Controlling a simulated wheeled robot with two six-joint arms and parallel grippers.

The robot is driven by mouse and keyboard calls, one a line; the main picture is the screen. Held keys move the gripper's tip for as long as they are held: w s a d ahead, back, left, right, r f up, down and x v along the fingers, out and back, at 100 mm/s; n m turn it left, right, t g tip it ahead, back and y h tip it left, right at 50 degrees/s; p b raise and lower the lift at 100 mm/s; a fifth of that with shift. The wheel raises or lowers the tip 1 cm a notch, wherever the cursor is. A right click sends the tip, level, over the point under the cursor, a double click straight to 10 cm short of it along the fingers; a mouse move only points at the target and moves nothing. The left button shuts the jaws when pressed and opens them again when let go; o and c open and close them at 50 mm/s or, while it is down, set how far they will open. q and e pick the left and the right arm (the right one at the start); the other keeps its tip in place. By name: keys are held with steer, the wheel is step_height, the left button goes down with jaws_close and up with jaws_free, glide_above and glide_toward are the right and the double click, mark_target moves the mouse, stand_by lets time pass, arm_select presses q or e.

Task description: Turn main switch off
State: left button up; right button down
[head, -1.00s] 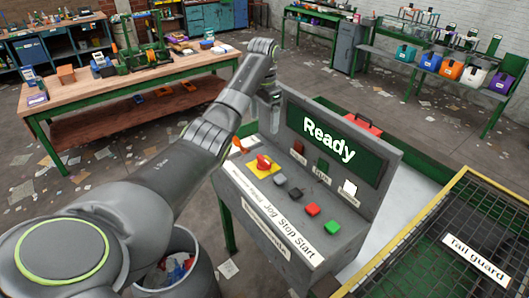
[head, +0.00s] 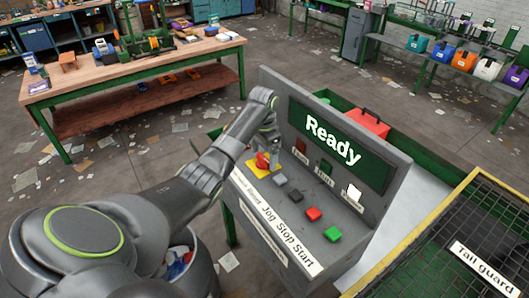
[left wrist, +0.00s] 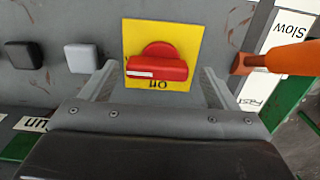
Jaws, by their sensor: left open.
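The main switch is a red rotary knob (left wrist: 157,66) on a yellow plate (left wrist: 190,38) at the left end of the grey control panel. In the left wrist view its handle lies crosswise, with a white mark at its left end and the word "on" partly seen below it. The knob also shows in the head view (head: 262,160). My left gripper (left wrist: 158,82) is open, with one finger on each side of the knob's handle. I cannot tell whether the fingers touch it. My right gripper is not in view.
The panel's display (head: 333,147) reads "Ready". Grey, black, red (head: 313,214) and green (head: 333,234) buttons run along the panel. An orange lever (left wrist: 285,58) stands close to the right finger. A bin (head: 180,262) is below, and the tail guard (head: 480,262) is at right.

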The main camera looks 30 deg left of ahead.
arm_select(q)
steer(key=shift+s+d+r, duration=0.1)
steer(key=shift+s+r, duration=0.05)
steer(key=shift+s, duration=0.1)
steer(key=shift+c, duration=1.2)
steer(key=c, duration=0.7)
steer(key=shift+c, duration=0.2)
